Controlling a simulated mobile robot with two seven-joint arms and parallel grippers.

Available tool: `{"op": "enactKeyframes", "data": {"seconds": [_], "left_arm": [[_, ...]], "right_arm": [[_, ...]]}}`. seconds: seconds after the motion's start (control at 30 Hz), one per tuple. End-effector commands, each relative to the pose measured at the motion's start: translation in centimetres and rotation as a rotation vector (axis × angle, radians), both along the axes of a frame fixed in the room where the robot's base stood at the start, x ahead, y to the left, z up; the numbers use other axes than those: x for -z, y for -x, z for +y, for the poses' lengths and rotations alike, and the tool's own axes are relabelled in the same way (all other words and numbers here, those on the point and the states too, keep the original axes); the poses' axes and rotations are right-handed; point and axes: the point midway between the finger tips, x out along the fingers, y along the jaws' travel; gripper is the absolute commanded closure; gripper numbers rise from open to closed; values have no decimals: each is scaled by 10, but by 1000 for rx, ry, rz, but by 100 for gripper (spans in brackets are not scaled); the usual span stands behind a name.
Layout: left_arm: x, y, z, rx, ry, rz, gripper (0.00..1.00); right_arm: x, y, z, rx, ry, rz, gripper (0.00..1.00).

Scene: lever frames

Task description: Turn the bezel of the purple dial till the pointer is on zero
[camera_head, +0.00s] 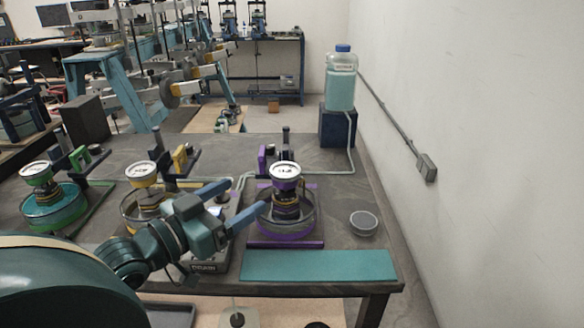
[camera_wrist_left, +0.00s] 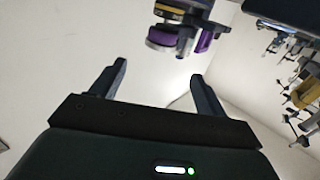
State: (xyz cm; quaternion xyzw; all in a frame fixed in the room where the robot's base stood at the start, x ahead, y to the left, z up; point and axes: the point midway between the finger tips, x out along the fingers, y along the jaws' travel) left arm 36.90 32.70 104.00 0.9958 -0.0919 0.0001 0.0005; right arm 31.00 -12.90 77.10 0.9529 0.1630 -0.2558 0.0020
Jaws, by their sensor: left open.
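The purple dial (camera_head: 285,172) has a white face and a purple rim. The pointer is too small to read in the head view. My left gripper (camera_head: 238,200) is open and empty, just left of the purple dial's stem and apart from it. In the left wrist view, a purple-rimmed part (camera_wrist_left: 172,38) shows beyond and above the two open fingers (camera_wrist_left: 160,82). My right gripper is not in view.
A yellow dial (camera_head: 141,172) and a green dial (camera_head: 37,171) stand on similar bowls to the left. A small grey dish (camera_head: 363,223) lies to the right. A teal mat (camera_head: 318,266) lies at the front edge. A bottle (camera_head: 341,80) stands at the back right.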

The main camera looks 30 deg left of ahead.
Motion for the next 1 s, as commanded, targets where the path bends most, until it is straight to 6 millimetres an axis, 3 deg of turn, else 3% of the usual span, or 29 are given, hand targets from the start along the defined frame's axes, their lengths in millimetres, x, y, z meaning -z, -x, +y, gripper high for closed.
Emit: {"op": "enactKeyframes", "data": {"seconds": [0.1,0.23,0.3,0.5,0.8,1.0], "left_arm": [[3,-10,-2,2,-2,-7,25],[3,-22,-4,-1,-2,-9,25],[-2,-31,-5,-3,1,-5,25],[-2,-59,-10,-3,3,-5,25],[-2,-103,-19,-2,0,-2,25],[0,-120,-22,-2,-1,-1,25]], "right_arm": [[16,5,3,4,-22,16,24],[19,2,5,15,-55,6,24],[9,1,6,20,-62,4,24],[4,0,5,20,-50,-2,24],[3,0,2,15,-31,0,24],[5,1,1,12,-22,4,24]]}}
